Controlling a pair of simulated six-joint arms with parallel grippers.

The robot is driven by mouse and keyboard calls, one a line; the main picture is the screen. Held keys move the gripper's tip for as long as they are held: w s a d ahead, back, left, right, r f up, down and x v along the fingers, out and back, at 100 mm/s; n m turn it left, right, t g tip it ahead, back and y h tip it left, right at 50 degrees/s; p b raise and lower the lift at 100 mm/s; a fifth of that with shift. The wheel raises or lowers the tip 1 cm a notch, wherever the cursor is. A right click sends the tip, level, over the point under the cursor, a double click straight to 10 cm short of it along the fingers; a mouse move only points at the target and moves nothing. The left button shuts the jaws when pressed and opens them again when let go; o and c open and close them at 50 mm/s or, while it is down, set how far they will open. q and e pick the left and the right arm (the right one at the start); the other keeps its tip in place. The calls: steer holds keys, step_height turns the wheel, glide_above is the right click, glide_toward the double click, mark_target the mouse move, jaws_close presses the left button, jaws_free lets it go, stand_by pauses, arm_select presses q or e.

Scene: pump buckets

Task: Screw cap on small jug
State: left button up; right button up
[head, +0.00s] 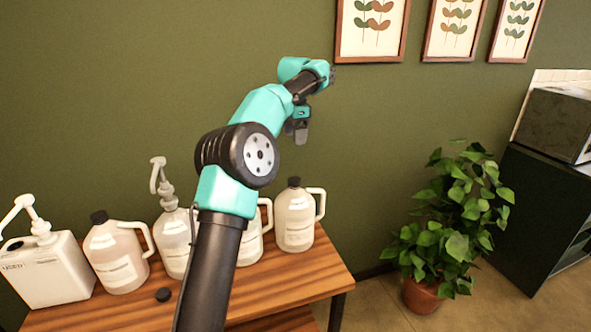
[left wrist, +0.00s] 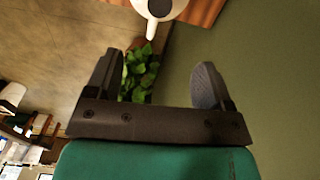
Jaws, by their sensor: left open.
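A loose black cap (head: 163,294) lies on the wooden table near its front. A translucent jug (head: 250,243) stands behind my left arm, which hides its top and much of its body. To its right stands a jug with a black cap (head: 295,218). Another black-capped jug (head: 117,258) stands at the left. My left gripper (head: 299,130) hangs high above the right part of the table, apart from the jugs. In the left wrist view its fingers (left wrist: 160,75) are spread with nothing between them. A jug top with a dark cap or opening (left wrist: 160,7) shows beyond them.
A jug with a pump (head: 175,240) and a white rectangular container with a pump (head: 45,270) stand on the table (head: 285,295). A potted plant (head: 450,225) and a dark cabinet (head: 535,215) stand at the right. The table's front right is clear.

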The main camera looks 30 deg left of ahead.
mark_target(295, 180)
arm_select(q)
step_height(295, 180, down, 16)
stand_by(0.6)
steer(key=c, duration=1)
steer(key=shift+o, duration=0.2)
steer(key=m, duration=1)
steer(key=shift+m, duration=0.3)
steer(key=m, duration=0.4)
